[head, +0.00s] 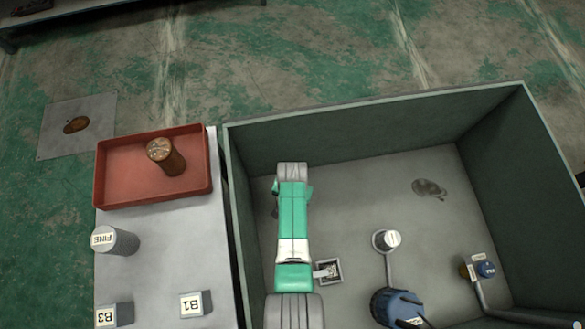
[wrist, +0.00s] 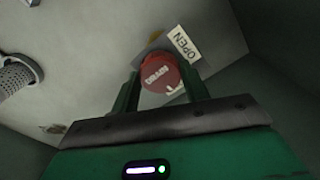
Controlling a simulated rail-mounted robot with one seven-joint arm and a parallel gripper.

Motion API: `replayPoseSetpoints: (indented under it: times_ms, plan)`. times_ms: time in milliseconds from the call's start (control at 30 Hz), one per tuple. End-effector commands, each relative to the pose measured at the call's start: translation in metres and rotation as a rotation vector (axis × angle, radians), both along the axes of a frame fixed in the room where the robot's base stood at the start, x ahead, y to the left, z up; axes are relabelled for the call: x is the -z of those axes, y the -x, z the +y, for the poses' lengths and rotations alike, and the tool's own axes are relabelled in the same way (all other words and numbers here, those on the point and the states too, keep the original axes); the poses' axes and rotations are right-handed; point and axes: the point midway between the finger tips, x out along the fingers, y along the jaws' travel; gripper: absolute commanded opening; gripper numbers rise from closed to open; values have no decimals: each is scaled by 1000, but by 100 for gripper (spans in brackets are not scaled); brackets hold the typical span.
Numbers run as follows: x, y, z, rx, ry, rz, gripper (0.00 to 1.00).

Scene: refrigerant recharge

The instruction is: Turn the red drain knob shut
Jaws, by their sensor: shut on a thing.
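The red drain knob, marked DRAIN, (wrist: 160,72) shows in the wrist view between the two green fingers of my gripper (wrist: 160,88). The gripper is shut on the knob. A white OPEN label (wrist: 185,44) is beside the knob on a grey plate. In the head view my green and white arm reaches down into the grey bin and hides the knob and the gripper.
The grey walled bin (head: 350,115) surrounds the arm. Inside are a white-capped post (head: 387,240), a blue-topped unit (head: 400,305) and a blue-capped fitting (head: 486,269). To the left, a red tray (head: 125,180) holds a brown cylinder (head: 166,157). A FINE cylinder (head: 118,241) stands below it.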

Motion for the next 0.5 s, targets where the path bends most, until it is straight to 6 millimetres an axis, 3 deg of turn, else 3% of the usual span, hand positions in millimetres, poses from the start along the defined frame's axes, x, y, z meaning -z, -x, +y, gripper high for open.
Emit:
replayPoseSetpoints:
  times_ms: [300, 333, 433, 500]
  plan:
    - [-1, -1, 0, 3, -1, -1, 22]
    - [-1, -1, 0, 3, -1, -1, 49]
    - [-1, -1, 0, 2, -1, -1, 67]
    - [-1, -1, 0, 2, -1, -1, 67]
